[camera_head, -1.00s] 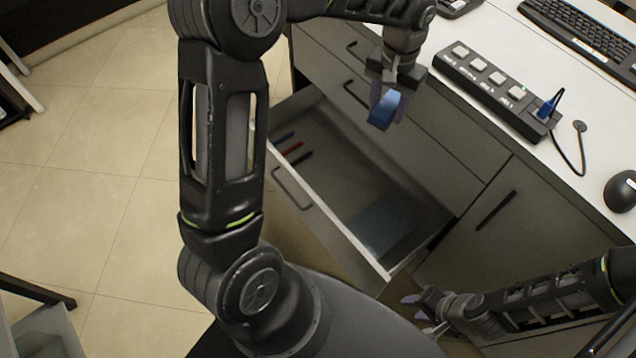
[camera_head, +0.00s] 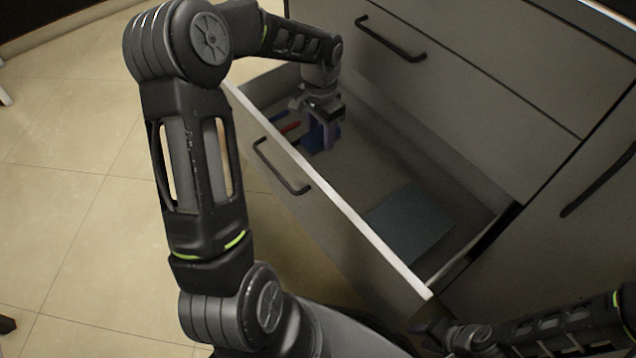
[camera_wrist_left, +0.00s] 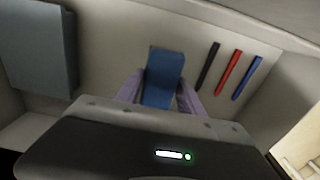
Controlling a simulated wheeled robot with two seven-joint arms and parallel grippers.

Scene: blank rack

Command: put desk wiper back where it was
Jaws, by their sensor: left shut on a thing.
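The blue desk wiper (camera_head: 314,141) is between the fingers of my left gripper (camera_head: 320,133), inside the open drawer (camera_head: 345,208). In the left wrist view the wiper (camera_wrist_left: 164,72) sits between the two purple fingers, above or on the drawer floor; I cannot tell whether it touches it. My left gripper (camera_wrist_left: 160,92) is shut on it. My right gripper (camera_head: 432,330) is low at the bottom right, outside the drawer, dark and partly cut off; its finger opening is unclear.
A black, a red and a blue pen (camera_wrist_left: 247,78) lie beside the wiper in the drawer. A dark grey-blue flat object (camera_head: 410,222) lies at the drawer's other end. The drawer floor between is clear. Closed cabinet fronts with handles (camera_head: 390,38) stand behind.

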